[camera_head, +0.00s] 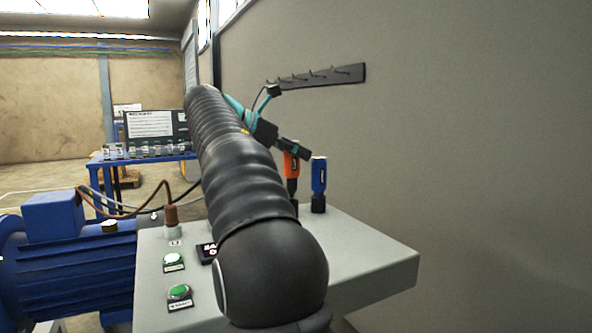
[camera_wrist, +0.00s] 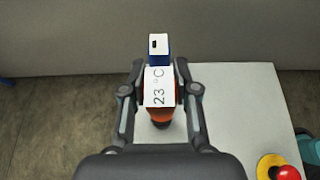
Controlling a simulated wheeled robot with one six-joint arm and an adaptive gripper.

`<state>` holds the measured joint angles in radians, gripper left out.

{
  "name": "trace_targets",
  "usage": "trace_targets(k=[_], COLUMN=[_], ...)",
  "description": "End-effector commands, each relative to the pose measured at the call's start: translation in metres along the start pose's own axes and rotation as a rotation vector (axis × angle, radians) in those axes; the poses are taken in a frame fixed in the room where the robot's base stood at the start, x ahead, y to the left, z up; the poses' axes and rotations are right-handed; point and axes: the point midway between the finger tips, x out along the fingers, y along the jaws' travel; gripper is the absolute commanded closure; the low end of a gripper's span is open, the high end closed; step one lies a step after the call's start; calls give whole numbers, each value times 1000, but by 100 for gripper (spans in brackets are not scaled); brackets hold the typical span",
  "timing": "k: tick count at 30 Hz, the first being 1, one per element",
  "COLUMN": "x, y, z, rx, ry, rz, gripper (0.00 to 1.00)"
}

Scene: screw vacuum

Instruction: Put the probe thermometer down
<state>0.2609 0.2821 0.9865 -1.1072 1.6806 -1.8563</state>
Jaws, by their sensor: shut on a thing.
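The probe thermometer (camera_head: 290,166) is orange with a dark lower part and hangs upright over the grey table top. In the head view my gripper (camera_head: 290,148) shows at the thermometer's top. A dark base shows below the thermometer; I cannot tell whether its lower end touches that or the table.
A blue tool (camera_head: 319,178) stands upright in a black holder close beside the thermometer. The grey table (camera_head: 370,262) is bare at the right front. Green buttons (camera_head: 180,292), a brown-topped post (camera_head: 171,218) and a red knob (camera_wrist: 288,173) stand on it. A hook rail (camera_head: 320,77) is on the wall.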

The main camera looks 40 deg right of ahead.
Motion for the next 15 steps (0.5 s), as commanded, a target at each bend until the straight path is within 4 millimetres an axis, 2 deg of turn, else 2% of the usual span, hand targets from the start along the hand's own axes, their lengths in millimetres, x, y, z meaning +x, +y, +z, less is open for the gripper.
trace_targets(k=[15], x=[18], y=[2], z=[-37], rx=[0], ry=[-1], rz=[1], gripper=[100])
